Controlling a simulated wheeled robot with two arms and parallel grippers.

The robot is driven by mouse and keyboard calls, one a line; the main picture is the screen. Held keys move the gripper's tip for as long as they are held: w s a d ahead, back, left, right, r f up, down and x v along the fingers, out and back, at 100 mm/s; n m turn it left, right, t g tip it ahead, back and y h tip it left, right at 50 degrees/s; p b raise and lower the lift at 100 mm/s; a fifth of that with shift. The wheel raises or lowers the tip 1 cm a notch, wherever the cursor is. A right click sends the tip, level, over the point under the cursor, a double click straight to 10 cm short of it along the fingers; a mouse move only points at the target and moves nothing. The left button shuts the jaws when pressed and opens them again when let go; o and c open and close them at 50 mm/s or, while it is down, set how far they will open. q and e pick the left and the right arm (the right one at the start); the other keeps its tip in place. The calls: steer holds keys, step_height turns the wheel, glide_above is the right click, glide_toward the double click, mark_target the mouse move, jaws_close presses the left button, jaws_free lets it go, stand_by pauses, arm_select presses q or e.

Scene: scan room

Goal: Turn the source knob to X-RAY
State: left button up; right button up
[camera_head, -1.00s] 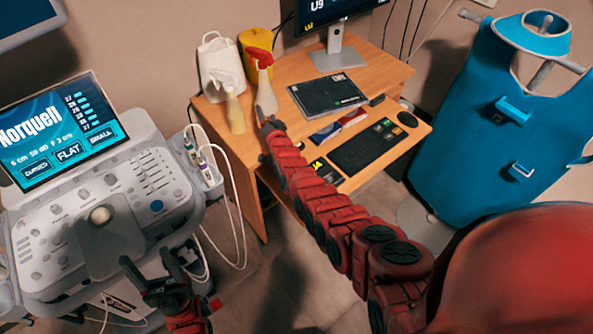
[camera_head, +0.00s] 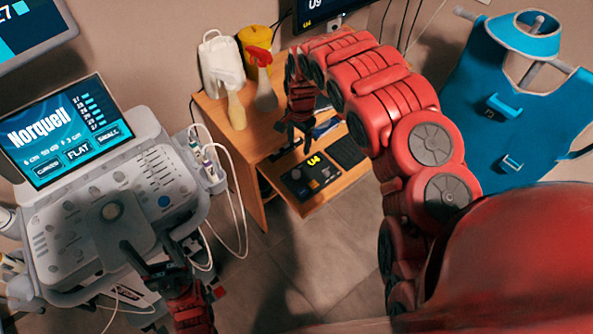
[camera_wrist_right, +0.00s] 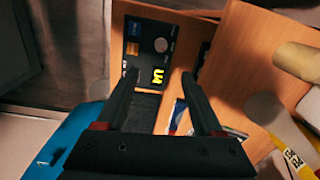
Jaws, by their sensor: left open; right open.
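A black control panel (camera_head: 327,172) with yellow "U4" marking lies on the desk's lower shelf in the head view. In the right wrist view the panel (camera_wrist_right: 133,40) shows a round grey knob (camera_wrist_right: 161,45), a blue square and an orange patch. The knob's labels and setting are too small to read. My right gripper (camera_head: 296,132) is open and empty above the shelf, pointing down; its fingers (camera_wrist_right: 160,78) reach toward the panel's near edge in the wrist view, apart from the knob. My left gripper (camera_head: 147,250) is open and empty in front of the ultrasound console.
A keyboard (camera_head: 347,152) lies beside the panel. The ultrasound console (camera_head: 175,190) stands left, a blue apron (camera_head: 510,130) right.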

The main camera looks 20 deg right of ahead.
steer(key=b, duration=0.5)
glide_toward(296, 172)
step_height(296, 172, down, 7)
steer(key=shift+a+r+p, duration=0.1)
steer(key=shift+r+p, duration=0.1)
steer(key=shift+p, duration=0.65)
steer(key=shift+f, duration=1.05)
jaws_close()
